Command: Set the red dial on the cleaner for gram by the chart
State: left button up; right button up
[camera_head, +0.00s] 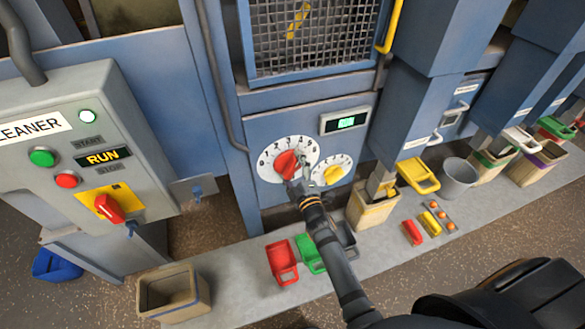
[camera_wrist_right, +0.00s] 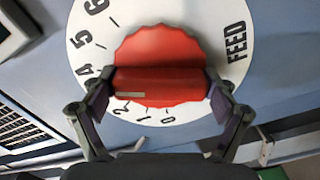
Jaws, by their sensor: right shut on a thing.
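The red dial (camera_head: 286,164) sits on a round white scale on the blue machine, right of the control box marked CLEANER. In the right wrist view the dial (camera_wrist_right: 160,50) has a raised grip bar, and the scale reads FEED. The short pale mark on the bar points left, towards the part between 2 and 4, where my finger hides the scale. My right gripper (camera_head: 299,184) reaches the dial from below. In the wrist view its two fingers (camera_wrist_right: 160,100) are shut on the ends of the bar. My left gripper is out of view. I cannot make out a chart.
A yellow dial (camera_head: 334,173) is close on the right, under a green-lit display (camera_head: 347,121). The control box (camera_head: 85,150) has a lit RUN sign and a red switch (camera_head: 109,208). Red and green scoops (camera_head: 283,263) and a bin (camera_head: 172,291) stand below.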

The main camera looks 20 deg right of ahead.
jog(key=o, duration=1)
jog(key=shift+c, duration=0.2)
jog(key=s, duration=1.2)
jog(key=shift+d, duration=0.2)
jog(key=shift+f, duration=0.1)
